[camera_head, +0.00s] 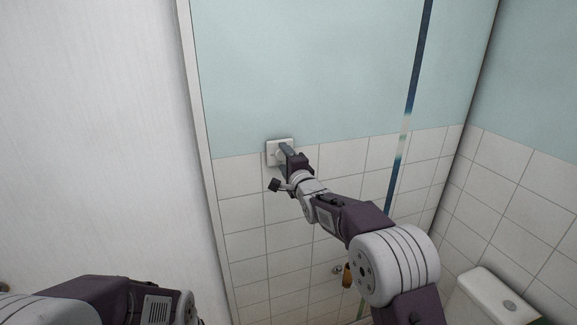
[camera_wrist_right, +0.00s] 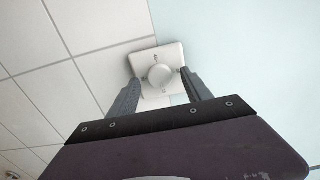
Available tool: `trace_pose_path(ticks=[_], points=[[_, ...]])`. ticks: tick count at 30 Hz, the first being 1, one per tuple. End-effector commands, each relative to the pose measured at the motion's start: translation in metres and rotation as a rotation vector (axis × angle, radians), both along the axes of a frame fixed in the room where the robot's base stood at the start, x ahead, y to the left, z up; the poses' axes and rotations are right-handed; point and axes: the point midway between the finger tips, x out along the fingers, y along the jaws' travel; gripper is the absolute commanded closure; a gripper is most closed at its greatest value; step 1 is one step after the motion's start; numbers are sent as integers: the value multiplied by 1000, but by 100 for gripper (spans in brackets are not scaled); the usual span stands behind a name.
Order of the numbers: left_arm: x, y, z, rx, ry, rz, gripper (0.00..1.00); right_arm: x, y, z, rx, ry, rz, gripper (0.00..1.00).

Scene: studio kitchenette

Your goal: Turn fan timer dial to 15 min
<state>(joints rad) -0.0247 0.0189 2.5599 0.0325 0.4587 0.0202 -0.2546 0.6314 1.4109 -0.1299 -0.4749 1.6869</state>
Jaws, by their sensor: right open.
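The fan timer (camera_head: 270,147) is a square white plate on the wall, at the line between the white tiles and the pale blue paint. In the right wrist view the plate (camera_wrist_right: 143,63) carries a round whitish dial (camera_wrist_right: 160,76) with small dark marks around it, too small to read. My right gripper (camera_head: 284,150) is at the timer and hides part of it. In the wrist view its open fingers (camera_wrist_right: 158,84) stand on either side of the dial; I cannot tell whether they touch it. My left gripper is out of view; only part of my left arm shows.
A white toilet cistern (camera_head: 487,296) stands at the lower right. A small brown object (camera_head: 347,275) hangs low on the tiled wall, beside my right arm. A pale panel (camera_head: 95,130) fills the left side. The wall around the timer is clear.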

Motion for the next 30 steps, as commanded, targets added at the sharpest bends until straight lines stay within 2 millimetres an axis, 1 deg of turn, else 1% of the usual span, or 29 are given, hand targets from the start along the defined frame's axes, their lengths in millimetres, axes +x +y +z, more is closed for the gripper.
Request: trace_pose_path(ticks=[1,6,9,12,16,23,24,26,27,28,29,30], points=[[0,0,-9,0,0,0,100,-7,-3,-4,0,-1,-1,42],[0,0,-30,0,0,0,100,-41,-15,-6,2,-2,-2,42],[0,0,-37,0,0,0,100,-60,-21,-5,1,-1,-2,42],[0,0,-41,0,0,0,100,-72,-26,-3,1,0,-2,42],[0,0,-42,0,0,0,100,-79,-28,-2,1,1,-2,42],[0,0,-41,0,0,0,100,-79,-28,-1,1,1,-2,42],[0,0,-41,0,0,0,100,-78,-31,0,1,0,-8,42],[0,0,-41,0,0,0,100,-78,-45,11,5,-18,-30,42],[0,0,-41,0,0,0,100,-83,-64,15,6,-19,-61,42],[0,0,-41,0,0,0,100,-90,-80,3,4,18,-90,42],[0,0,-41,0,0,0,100,-97,-94,-16,-13,74,-117,42],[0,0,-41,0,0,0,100,-110,-110,-46,-80,156,-145,42]])
